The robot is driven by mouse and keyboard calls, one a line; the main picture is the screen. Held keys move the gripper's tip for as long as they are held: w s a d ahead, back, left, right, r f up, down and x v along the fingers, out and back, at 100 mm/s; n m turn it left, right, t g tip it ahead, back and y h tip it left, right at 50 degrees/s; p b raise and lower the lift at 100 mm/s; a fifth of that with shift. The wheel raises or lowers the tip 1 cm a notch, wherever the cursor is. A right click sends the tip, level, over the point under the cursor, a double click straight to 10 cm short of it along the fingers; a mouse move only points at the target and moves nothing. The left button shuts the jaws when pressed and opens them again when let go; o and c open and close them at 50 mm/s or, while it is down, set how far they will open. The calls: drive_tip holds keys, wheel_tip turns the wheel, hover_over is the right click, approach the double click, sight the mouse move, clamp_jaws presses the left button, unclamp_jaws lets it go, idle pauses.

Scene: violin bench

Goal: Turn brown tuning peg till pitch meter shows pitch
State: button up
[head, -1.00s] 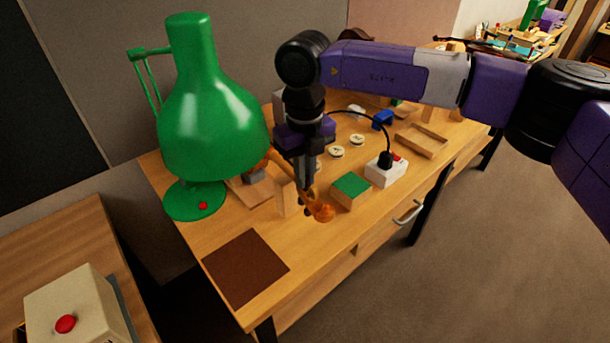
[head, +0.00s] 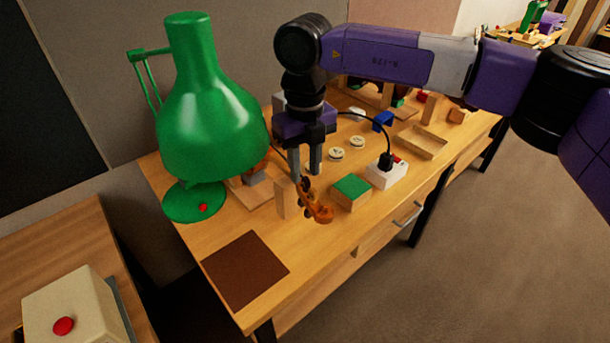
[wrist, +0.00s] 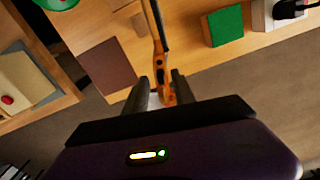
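The violin's orange scroll (head: 322,213) and pegbox stick out toward the bench front, beside an upright wooden block. Small dark pegs (head: 305,184) show at the pegbox; I cannot tell which is the brown tuning peg. In the wrist view the neck and pegbox (wrist: 159,60) run down between my fingers. My gripper (head: 306,172) points down just above the pegbox, its two fingers apart, with a gap between them. It also shows in the wrist view (wrist: 163,88). I see nothing clearly held. I cannot identify a pitch meter; a lit yellow and green bar shows on my gripper's body.
A green lamp (head: 205,110) stands left of my gripper. A green-topped block (head: 351,188) and a white power box (head: 387,173) are close on the right. A brown mat (head: 245,268) lies at the front left. A shallow wooden tray (head: 421,142) lies farther right.

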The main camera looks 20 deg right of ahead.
sight(305, 177)
wheel_tip(305, 177, up, 5)
drive_tip(key=shift+r+b, duration=0.15)
drive_tip(key=shift+b, duration=0.2)
drive_tip(key=shift+s, duration=0.1)
idle(1.4)
